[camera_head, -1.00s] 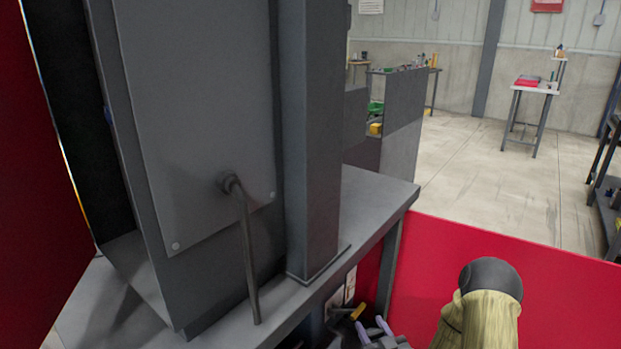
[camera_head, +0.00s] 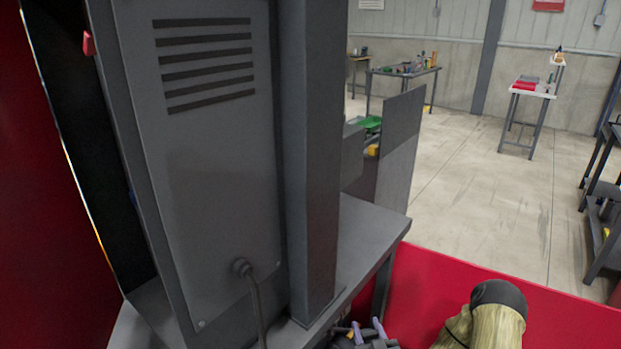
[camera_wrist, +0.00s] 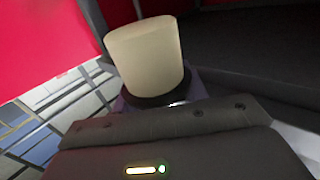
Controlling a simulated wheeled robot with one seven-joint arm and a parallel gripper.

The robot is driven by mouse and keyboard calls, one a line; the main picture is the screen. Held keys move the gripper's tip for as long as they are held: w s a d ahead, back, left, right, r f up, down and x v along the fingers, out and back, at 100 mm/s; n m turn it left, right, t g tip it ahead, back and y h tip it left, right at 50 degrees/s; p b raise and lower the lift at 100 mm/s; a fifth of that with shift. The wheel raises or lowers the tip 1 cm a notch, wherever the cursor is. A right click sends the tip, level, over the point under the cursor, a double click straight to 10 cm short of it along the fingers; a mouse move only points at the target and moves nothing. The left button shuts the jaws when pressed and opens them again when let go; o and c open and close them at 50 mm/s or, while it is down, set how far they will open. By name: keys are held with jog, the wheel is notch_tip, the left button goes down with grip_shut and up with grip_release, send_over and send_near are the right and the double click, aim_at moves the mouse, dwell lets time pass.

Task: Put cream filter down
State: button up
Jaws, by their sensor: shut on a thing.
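The cream filter (camera_wrist: 146,55) is a pale, rounded cylinder with a dark base, seen close up in the wrist view. It leans a little in that picture. My gripper (camera_wrist: 165,98) is shut on it around its lower end, and the fingers are mostly hidden behind the filter and the gripper's body. In the head view, only the purple fingertips of my gripper (camera_head: 368,331) show at the bottom edge, low beside the grey bench. The filter cannot be made out there.
A tall grey cabinet (camera_head: 215,170) with vents and a cable stands on a grey bench (camera_head: 370,240), beside a thick post (camera_head: 312,150). A red panel (camera_head: 440,280) is low on the right. Open floor (camera_head: 480,190) lies beyond, with tables farther back.

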aim_at(370, 332)
notch_tip(370, 332, up, 16)
jog(key=m+h+p, duration=0.2)
jog(key=h+p, duration=0.1)
jog(key=p, duration=1.5)
jog(key=shift+s+d, duration=0.15)
jog(key=shift+s, duration=0.3)
jog(key=shift+f, duration=0.2)
jog(key=s+f, duration=0.4)
jog(key=f, duration=0.1)
jog(key=shift+s+f, duration=0.2)
jog(key=shift+d, duration=0.1)
